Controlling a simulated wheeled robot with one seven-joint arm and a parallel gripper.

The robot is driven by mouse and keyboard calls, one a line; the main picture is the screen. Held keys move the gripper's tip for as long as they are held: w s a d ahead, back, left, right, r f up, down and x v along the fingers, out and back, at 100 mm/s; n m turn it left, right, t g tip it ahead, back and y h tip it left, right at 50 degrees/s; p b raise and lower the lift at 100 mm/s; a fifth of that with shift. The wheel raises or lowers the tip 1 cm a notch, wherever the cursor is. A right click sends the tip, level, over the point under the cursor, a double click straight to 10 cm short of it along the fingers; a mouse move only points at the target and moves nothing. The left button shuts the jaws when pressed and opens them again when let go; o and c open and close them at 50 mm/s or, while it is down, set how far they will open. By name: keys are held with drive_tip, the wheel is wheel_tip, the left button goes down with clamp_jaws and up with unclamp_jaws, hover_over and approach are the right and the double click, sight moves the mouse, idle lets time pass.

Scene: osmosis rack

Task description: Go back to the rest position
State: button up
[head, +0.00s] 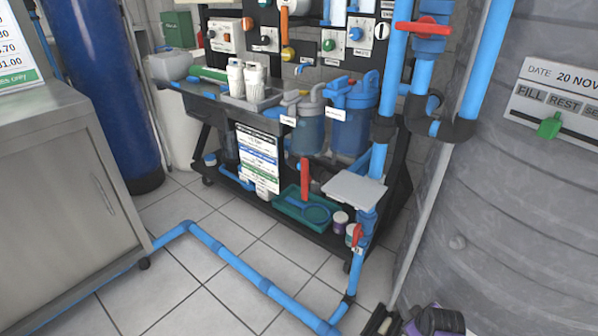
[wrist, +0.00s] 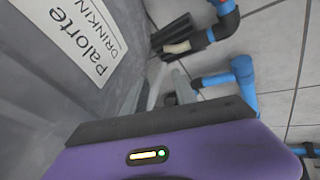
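My gripper (head: 381,322) is at the lower right edge of the head view, by the foot of the grey ribbed tank (head: 500,190). Its purple and black body is cut off by the bottom edge. In the wrist view the purple housing fills the bottom, and dark finger parts with a pale pad (wrist: 181,41) show near the top middle. I see nothing held, but the gap between the fingers is unclear. No task object is named.
A blue floor pipe (head: 235,262) runs across the tiles to a blue upright pipe (head: 375,160) near my gripper. Behind stands a black rack (head: 345,235) with filters and a green tray (head: 290,203). A steel cabinet (head: 55,210) is at left. Tiled floor between is open.

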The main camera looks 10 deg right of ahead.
drive_tip(key=s+a+r+m+t+h, duration=0.1)
drive_tip(key=s+a+r+m+t, duration=0.1)
drive_tip(key=s+a+r+t, duration=0.35)
drive_tip(key=s+a+r+m+t, duration=0.3)
drive_tip(key=s+a+r, duration=0.4)
drive_tip(key=r, duration=0.4)
drive_tip(key=s+a+r+y, duration=0.1)
drive_tip(key=s+a+r, duration=0.3)
drive_tip(key=s+r, duration=0.25)
drive_tip(key=s+a+r+n+t+y, duration=0.1)
drive_tip(key=s+a+r, duration=0.35)
drive_tip(key=s, duration=0.35)
drive_tip(key=s+a+r+y, duration=0.1)
drive_tip(key=s+a+r, duration=0.3)
drive_tip(key=s+r, duration=0.25)
wheel_tip(320, 180, up, 29)
drive_tip(key=s+p, duration=0.1)
drive_tip(key=p, duration=2.8)
drive_tip(key=shift+y+p, duration=0.3)
drive_tip(key=shift+d, duration=0.25)
